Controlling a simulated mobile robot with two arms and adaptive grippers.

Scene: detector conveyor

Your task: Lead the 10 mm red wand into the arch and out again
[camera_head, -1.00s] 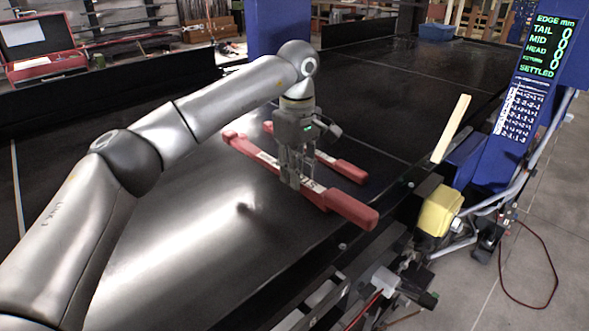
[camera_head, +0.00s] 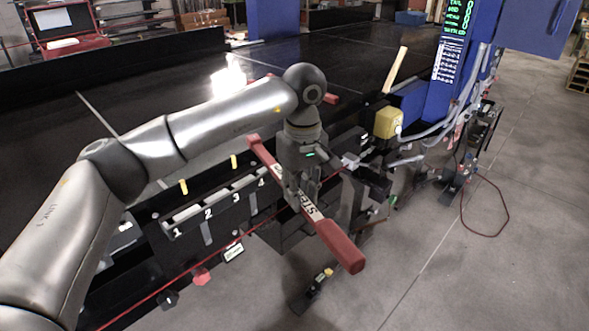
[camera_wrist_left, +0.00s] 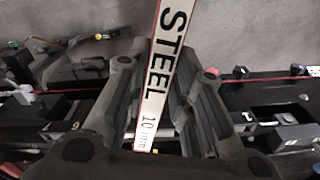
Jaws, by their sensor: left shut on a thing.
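My left gripper (camera_head: 298,195) is shut on a red wand (camera_head: 343,246) with a white label. In the left wrist view the label (camera_wrist_left: 165,70) reads "STEEL" and "10 mm" and runs between the fingers. The wand is in the air at the conveyor's near side, its near red end out over the floor. A bit of another red piece (camera_head: 331,98) shows behind my arm. The blue arch shows as a left post (camera_head: 270,18) and a right post (camera_head: 448,85) with a lit display (camera_head: 458,15); its top is out of view. My right gripper is not in view.
A rack with slots numbered 1 to 4 (camera_head: 207,212) runs along the conveyor's near side. A yellow box (camera_head: 388,122) and a pale upright stick (camera_head: 396,68) are by the right post. The dark belt (camera_head: 330,50) runs between the posts. Grey floor (camera_head: 450,270) is open at right.

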